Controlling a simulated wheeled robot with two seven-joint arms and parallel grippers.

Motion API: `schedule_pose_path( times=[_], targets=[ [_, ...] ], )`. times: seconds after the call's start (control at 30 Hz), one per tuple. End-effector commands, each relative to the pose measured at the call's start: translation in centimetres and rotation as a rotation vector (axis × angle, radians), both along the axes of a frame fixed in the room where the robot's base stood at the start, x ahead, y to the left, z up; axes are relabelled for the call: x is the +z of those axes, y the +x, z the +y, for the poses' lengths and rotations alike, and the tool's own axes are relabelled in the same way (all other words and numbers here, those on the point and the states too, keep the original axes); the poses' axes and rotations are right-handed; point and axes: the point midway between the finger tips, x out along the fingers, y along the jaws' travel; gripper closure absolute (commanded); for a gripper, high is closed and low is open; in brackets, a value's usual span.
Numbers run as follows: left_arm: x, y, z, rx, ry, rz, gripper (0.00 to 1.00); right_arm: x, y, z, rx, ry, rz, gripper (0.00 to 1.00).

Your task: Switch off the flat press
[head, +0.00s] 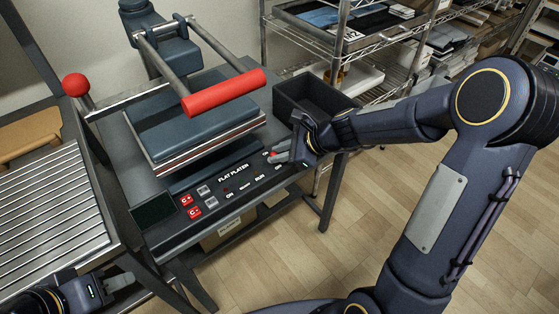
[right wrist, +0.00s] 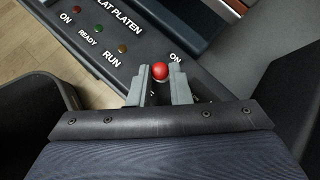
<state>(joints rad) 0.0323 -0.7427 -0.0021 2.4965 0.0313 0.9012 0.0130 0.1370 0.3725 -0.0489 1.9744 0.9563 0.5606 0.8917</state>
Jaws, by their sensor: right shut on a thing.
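The flat press (head: 195,120) stands on a dark table, its upper platen raised over a front panel (head: 235,185) labelled FLAT PLATEN. At the panel's right end is a switch with a red ball tip (right wrist: 160,71), with an ON label beside it. My right gripper (head: 274,157) reaches in from the right, and in the right wrist view its fingers (right wrist: 159,80) are shut around the switch's red tip. The fingers hide the switch's lower part, so its position is unclear. My left gripper (head: 118,283) is at the lower left, away from the press; its finger gap is not clear.
A dark open bin (head: 312,95) stands close behind my right gripper. A wire shelf (head: 375,40) is at the back. The red press handle (head: 224,92) and a red-ball lever (head: 76,85) stick out. A slatted rack (head: 50,195) is on the left.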

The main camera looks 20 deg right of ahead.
Motion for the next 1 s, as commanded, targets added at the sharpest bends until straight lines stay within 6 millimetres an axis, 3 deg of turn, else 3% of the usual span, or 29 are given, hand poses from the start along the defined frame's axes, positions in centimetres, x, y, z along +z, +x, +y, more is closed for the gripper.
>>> schedule_pose_path(
  times=[0.1,0.53,0.57,0.7,1.0],
  targets=[
    [-0.82,0.01,0.0,0.0,0.0,0.0,0.64,-0.17,-0.06,-0.06,-0.001,0.005,-0.015,1.0],
    [-0.85,0.0,0.0,0.0,0.0,0.0,0.64,0.01,-0.1,-0.03,0.001,0.009,-0.021,1.0],
    [-0.85,0.0,0.0,0.0,0.0,0.0,0.64,0.0,-0.09,-0.03,0.001,0.008,-0.02,0.8],
    [-0.85,0.01,0.0,0.0,0.0,0.0,0.64,-0.01,-0.1,-0.03,0.0,0.008,-0.02,0.62],
    [-0.79,0.0,0.0,0.0,0.0,0.0,0.64,0.1,-0.15,-0.11,0.0,0.008,-0.02,0.61]
  ],
)
